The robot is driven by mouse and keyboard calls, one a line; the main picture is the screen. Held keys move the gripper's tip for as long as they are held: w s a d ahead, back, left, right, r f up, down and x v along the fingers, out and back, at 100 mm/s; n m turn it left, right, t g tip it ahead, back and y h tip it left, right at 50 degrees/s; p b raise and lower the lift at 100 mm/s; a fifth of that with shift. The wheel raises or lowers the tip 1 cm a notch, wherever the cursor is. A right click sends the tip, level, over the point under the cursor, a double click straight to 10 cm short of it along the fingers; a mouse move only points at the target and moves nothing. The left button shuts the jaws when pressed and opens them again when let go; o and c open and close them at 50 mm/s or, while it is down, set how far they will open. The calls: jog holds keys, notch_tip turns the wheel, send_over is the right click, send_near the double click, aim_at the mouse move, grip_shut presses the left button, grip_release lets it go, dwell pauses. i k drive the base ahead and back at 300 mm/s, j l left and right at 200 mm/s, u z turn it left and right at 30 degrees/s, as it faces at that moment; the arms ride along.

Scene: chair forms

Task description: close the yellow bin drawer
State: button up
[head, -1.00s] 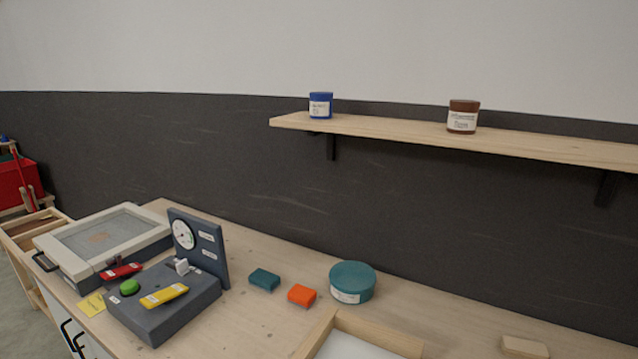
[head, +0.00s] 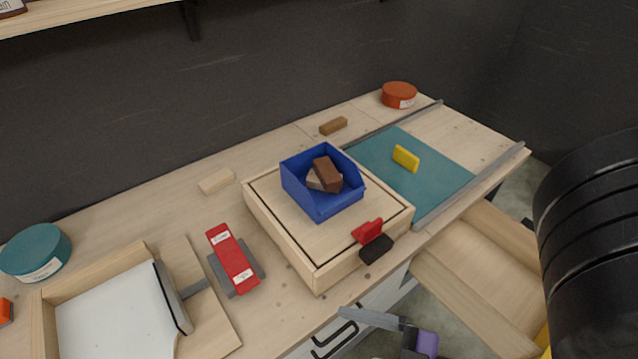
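An open wooden drawer (head: 440,292) sticks out from the front of the bench at the lower right of the head view. The visible part of its inside is bare wood. A small yellow patch (head: 544,338) shows at its outer end, at the picture's lower right. I cannot tell whether this is the drawer's front or something else. My black arm (head: 595,240) fills the right edge and hides part of the drawer's outer end.
A wooden box (head: 400,222) with a red handle carries a blue bin (head: 305,200) holding blocks. A teal panel (head: 445,185) with a yellow block (head: 406,158) lies between grey rails. A grey and purple item (head: 425,342) is below the bench edge.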

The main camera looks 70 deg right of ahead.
aim_at(484, 268)
jog(key=z, duration=0.4)
jog(key=k+j+z, duration=0.1)
jog(key=z, duration=0.35)
jog(key=k+z, duration=0.55)
jog(key=z, duration=0.35)
jog(key=k+l+z, duration=0.15)
jog(key=k+l, duration=0.15)
jog(key=k, duration=0.3)
jog(key=k+l+z, duration=0.15)
jog(key=k+l, duration=0.25)
jog(key=k, duration=0.15)
